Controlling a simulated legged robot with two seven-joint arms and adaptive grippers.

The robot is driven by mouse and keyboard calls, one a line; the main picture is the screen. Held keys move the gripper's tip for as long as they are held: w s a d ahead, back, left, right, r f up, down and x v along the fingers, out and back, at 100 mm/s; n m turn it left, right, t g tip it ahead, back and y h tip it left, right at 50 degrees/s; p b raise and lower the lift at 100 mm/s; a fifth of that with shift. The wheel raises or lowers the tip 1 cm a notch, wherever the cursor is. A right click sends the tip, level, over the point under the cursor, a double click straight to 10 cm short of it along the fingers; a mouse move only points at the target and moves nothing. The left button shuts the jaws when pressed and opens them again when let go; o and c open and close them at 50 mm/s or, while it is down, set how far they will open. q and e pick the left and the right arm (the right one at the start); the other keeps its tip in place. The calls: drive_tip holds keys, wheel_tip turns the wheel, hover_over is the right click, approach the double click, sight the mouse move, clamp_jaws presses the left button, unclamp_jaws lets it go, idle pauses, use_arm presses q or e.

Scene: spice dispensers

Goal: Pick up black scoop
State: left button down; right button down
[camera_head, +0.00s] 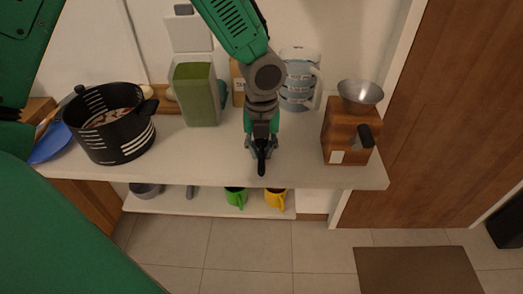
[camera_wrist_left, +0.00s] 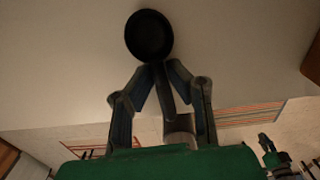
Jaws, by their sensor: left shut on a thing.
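The black scoop (camera_head: 261,163) is at the tips of my left gripper (camera_head: 262,144), over the white counter (camera_head: 222,160) near its front edge. In the left wrist view, the scoop's round dark bowl (camera_wrist_left: 149,36) lies just beyond the fingertips, and its handle runs back between the two fingers. My left gripper (camera_wrist_left: 158,68) is shut on the scoop's handle. I cannot tell whether the scoop still touches the counter. My right gripper is not in view.
A black slotted pot (camera_head: 110,135) and blue plate (camera_head: 50,145) stand left. A green-filled dispenser (camera_head: 197,95) and clear measuring jug (camera_head: 300,80) stand behind my gripper. A wooden grinder (camera_head: 343,128) is at right. Green (camera_head: 236,196) and yellow (camera_head: 275,197) mugs sit on the lower shelf.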

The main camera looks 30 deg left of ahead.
sight(259, 151)
use_arm(q)
drive_tip(key=shift+r, duration=0.1)
drive_tip(key=shift+r, duration=0.35)
drive_tip(key=r+p, duration=0.1)
drive_tip(key=r, duration=0.3)
drive_tip(key=r+p, duration=0.1)
drive_tip(key=r, duration=0.3)
drive_tip(key=shift+a+r, duration=0.2)
drive_tip(key=shift+r, duration=0.05)
drive_tip(key=shift+d+r, duration=0.15)
drive_tip(key=shift+r, duration=0.2)
drive_tip(key=shift+a+f, duration=0.1)
drive_tip(key=shift+a, duration=0.2)
